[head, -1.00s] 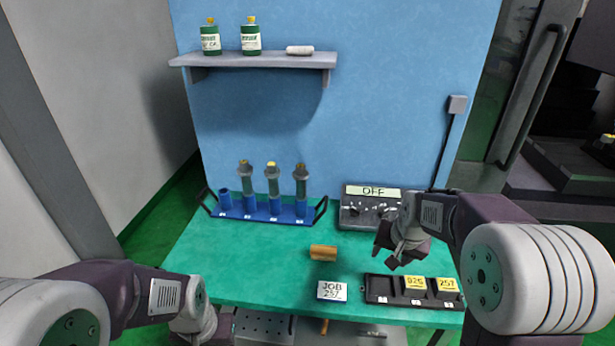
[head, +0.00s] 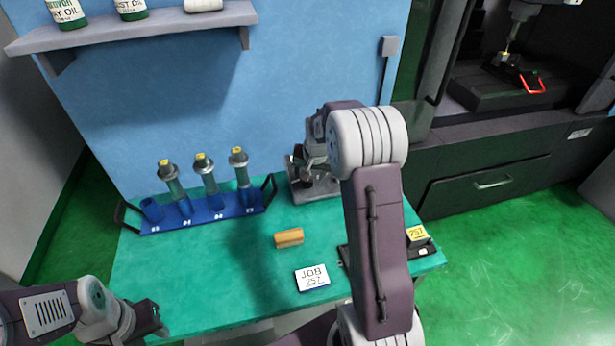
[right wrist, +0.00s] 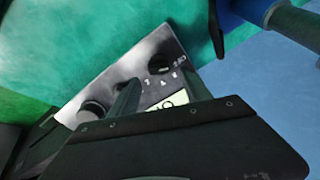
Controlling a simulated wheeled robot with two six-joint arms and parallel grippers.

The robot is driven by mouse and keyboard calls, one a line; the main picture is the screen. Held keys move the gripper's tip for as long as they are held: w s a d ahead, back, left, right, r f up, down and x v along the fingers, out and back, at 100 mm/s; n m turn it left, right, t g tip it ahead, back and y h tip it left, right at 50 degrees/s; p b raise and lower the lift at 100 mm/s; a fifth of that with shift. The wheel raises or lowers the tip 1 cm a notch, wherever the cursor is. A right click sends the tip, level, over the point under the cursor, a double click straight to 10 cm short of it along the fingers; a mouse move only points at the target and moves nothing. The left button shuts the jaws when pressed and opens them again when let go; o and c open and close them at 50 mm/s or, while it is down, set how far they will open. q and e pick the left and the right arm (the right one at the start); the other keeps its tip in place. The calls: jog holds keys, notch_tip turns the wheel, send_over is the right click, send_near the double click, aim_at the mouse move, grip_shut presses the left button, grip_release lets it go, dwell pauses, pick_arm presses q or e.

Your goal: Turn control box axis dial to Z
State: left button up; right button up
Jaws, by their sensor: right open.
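The grey control box (head: 322,190) stands at the back right of the green table, largely hidden by my right arm in the head view. In the right wrist view, the tilted box panel (right wrist: 135,70) shows a black knob (right wrist: 160,65) with small marks beside it, too small to read. A second round knob (right wrist: 93,108) and part of a pale display (right wrist: 172,100) also show. My right gripper (head: 307,172) is open over the box front; I cannot tell whether it touches a knob. My left gripper (head: 150,318) is over the table's front left, away from the box; its opening is unclear.
A blue rack (head: 215,210) with several tool holders stands left of the box. An orange-brown block (head: 289,238), a JOB card (head: 312,278) and a partly hidden black tray with a yellow tag (head: 417,233) lie in front. A shelf (head: 140,25) hangs above.

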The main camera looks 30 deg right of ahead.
aim_at(309, 180)
jog(key=x, duration=0.3)
jog(key=shift+f, duration=0.1)
jog(key=shift+w+d+f, duration=0.1)
jog(key=shift+f, duration=0.25)
jog(key=shift+w, duration=0.1)
jog(key=c, duration=0.3)
grip_shut()
